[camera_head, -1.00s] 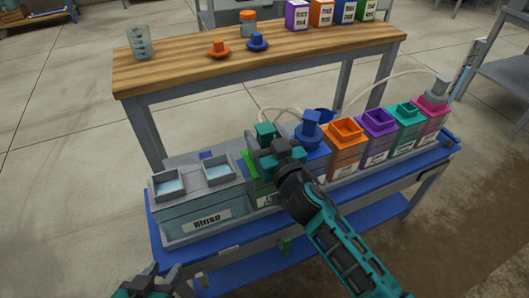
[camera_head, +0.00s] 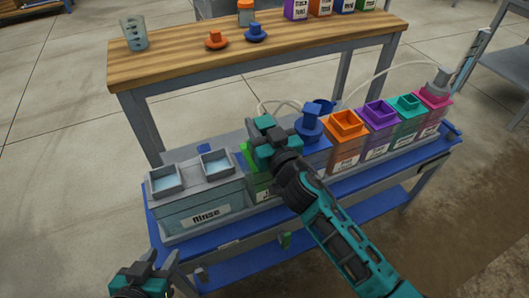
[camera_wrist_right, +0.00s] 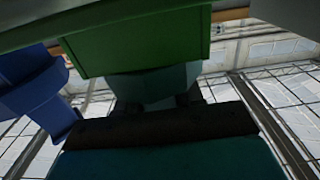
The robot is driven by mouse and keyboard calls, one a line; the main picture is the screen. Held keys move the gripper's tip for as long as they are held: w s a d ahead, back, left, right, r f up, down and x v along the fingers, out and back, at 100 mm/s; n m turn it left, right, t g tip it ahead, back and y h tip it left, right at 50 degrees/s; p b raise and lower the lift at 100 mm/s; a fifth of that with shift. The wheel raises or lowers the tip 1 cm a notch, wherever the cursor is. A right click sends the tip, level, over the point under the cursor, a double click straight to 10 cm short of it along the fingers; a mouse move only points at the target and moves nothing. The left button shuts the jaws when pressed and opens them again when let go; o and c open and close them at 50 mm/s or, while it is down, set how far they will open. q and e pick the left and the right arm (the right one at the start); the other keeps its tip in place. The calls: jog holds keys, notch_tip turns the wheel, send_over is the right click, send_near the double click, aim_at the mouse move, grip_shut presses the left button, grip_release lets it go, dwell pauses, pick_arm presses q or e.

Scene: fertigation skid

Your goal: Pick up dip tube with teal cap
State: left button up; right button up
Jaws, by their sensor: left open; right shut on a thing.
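The dip tube with teal cap (camera_wrist_right: 155,85) is at the green tank (camera_head: 245,157); the gripper hides most of it in the head view. My right gripper (camera_head: 266,128) is shut on the cap from the front. Whether the cap is raised from the tank I cannot tell. The tube below the cap is hidden. My left gripper (camera_head: 145,275) is open and empty at the lower left, in front of the skid.
Open orange (camera_head: 347,125), purple (camera_head: 378,115) and teal (camera_head: 407,105) tanks follow. The Rinse tank (camera_head: 200,205) is left. A wooden bench (camera_head: 180,60) stands behind.

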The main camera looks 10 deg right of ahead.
grip_shut()
